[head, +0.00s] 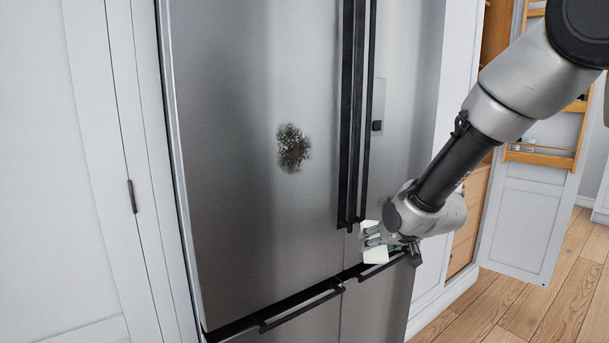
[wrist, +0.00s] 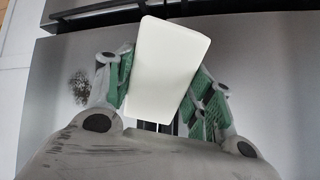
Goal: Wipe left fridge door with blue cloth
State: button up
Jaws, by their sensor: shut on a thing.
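The left fridge door (head: 235,210) is brushed steel, with a dark speckled stain (head: 293,148) right of its middle. The stain also shows at the left in the wrist view (wrist: 79,87). The block also shows in the head view (head: 376,255). I see no blue cloth in either view. Whether the block touches the fridge is unclear.
Two tall black handles (head: 348,110) stand at the door seam. Black horizontal handles (head: 300,308) run along the lower drawers. A white cabinet (head: 60,180) is at the left. An open pantry door (head: 520,210) with wooden racks stands at the right, over wood floor.

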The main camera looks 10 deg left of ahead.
jog(key=s+a+r+n+t+y, duration=0.25)
jog(key=s+a+r+y, duration=0.3)
jog(key=a+r, duration=0.55)
jog(key=t+y, duration=0.1)
jog(key=y, duration=0.2)
send_near(279, 163)
jog(key=shift+n+h, duration=0.25)
jog(key=shift+s+x, duration=0.25)
jog(key=shift+x, duration=2.2)
jog(key=shift+x, duration=1.1)
jog(key=shift+r, duration=0.15)
